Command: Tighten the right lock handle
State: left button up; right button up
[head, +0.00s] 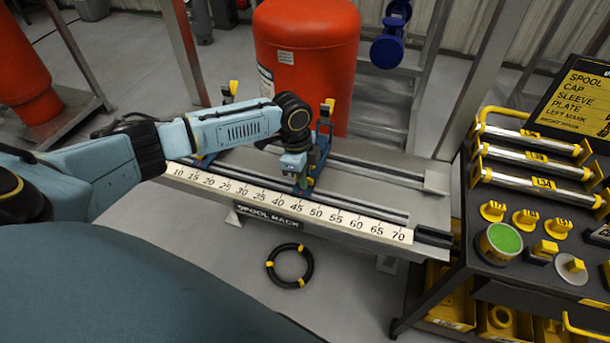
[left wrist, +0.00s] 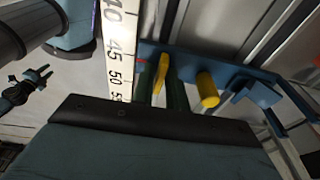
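In the head view, my left arm reaches over the spool rack (head: 375,230), and my left gripper (head: 318,152) is at the right blue clamp. In the left wrist view, the two green fingers of my left gripper (left wrist: 162,92) lie either side of a yellow lever (left wrist: 161,68). The left yellow handle (head: 232,89) stands further left.
A large red tank (head: 306,50) stands just behind the clamps. A ruler strip (head: 290,205) runs along the rack's front edge. A black ring (head: 290,266) lies on the floor. A dark cart (head: 540,280) with yellow-tagged parts stands at the right.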

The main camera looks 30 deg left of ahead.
pick_arm(q)
grip_shut()
jog(key=shift+r+n+p, duration=0.1)
jog(key=shift+n+p, duration=0.3)
jog(key=shift+p, duration=0.25)
jog(key=shift+n+p, duration=1.1)
jog(key=shift+p, duration=0.15)
jog(key=shift+n+t, duration=0.3)
jog(key=shift+p, duration=0.3)
